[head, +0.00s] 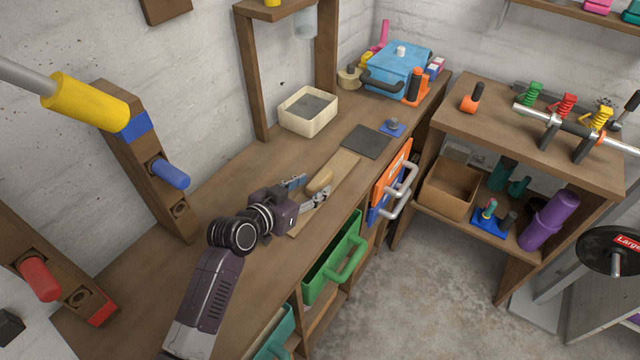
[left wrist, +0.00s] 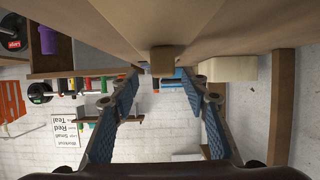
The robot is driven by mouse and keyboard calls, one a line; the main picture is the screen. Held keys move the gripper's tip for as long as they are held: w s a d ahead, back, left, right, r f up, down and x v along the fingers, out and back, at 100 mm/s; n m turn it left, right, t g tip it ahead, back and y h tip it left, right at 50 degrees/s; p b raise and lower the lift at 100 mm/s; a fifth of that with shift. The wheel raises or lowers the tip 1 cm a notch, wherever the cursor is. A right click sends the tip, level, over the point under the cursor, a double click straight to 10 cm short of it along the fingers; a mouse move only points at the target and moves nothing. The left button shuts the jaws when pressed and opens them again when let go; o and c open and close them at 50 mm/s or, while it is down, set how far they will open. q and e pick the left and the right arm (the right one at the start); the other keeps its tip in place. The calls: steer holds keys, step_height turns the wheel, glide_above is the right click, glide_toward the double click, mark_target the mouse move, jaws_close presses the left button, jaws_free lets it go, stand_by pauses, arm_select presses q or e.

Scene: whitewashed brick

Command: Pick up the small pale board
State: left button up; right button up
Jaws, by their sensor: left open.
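The small pale board (head: 342,168) is a narrow strip of light wood lying flat on the brown workbench (head: 228,172). A rounded pale block (head: 319,181) sits on top of it; I cannot tell whether it is fixed to the board. My left gripper (head: 308,191) is open and low over the near part of the board, partly hiding it. Its fingers lie on either side of the block's near end. In the left wrist view, a block (left wrist: 162,60) shows ahead between the two open fingertips (left wrist: 166,78), apart from both. My right gripper is not in view.
A dark square plate (head: 367,141) lies beyond the board, with a cream tray (head: 308,110) behind. A blue toolbox (head: 398,68) stands at the far end. Green (head: 334,262) and orange (head: 391,172) drawers front the bench. The bench's left middle is clear.

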mark_target(317, 180)
arm_select(q)
steer(key=shift+p+x, duration=0.55)
steer(key=shift+x, duration=2)
steer(key=shift+w+a+r, duration=0.15)
steer(key=shift+c, duration=0.3)
steer(key=shift+r, duration=0.1)
jaws_close()
